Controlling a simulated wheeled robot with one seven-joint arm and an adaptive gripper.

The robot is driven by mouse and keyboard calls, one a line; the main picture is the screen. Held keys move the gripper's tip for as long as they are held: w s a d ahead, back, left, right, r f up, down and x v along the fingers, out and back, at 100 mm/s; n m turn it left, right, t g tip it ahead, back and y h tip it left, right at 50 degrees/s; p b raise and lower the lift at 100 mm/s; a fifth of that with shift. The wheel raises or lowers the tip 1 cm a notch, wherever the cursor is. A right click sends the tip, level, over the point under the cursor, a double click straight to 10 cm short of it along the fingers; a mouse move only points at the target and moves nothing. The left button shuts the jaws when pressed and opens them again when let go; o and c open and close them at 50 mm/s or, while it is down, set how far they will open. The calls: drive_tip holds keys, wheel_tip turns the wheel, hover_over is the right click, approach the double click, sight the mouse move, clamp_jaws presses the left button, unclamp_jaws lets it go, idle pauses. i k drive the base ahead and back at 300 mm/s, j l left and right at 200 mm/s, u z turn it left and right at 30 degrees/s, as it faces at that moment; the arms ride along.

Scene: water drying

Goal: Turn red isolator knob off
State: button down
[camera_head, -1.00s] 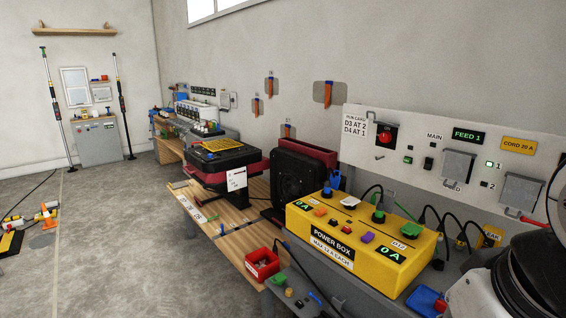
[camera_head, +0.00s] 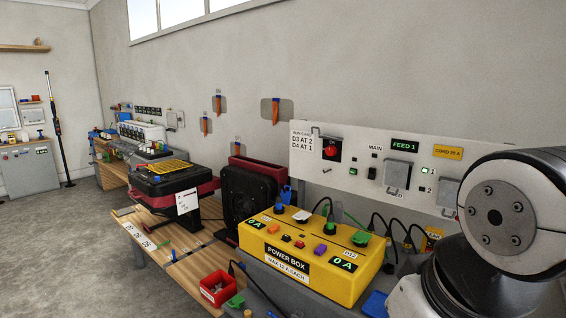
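The red isolator knob (camera_head: 331,150) sits on a dark square plate at the left part of the white wall panel (camera_head: 346,182), beside the run card. Small lettering shows above the knob, but its angle is too small to read surely. My gripper is not in view. Only a rounded white and grey part of my arm shows at the right edge, in front of the panel's right end and well to the right of the knob.
A yellow power box (camera_head: 315,262) with plugs and cables stands on the bench below the panel. A red bin (camera_head: 217,288) lies in front of it. A black fan-like unit (camera_head: 250,198) stands left of the box. Open floor (camera_head: 75,255) lies at the left.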

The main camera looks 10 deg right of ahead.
sight(331, 150)
drive_tip(key=i+j+z, duration=0.1)
drive_tip(key=i+j, duration=0.5)
drive_tip(key=i+j+z, duration=0.25)
drive_tip(key=i+j, duration=0.25)
drive_tip(key=j, duration=0.25)
drive_tip(key=i+j+z, duration=0.1)
drive_tip(key=i+j, duration=0.15)
drive_tip(key=j, duration=0.15)
drive_tip(key=i+j, duration=0.25)
drive_tip(key=j, duration=0.15)
drive_tip(key=i+j+z, duration=0.15)
drive_tip(key=j, duration=0.25)
drive_tip(key=i+j+z, duration=0.1)
drive_tip(key=i+j, duration=0.2)
drive_tip(key=j, duration=0.15)
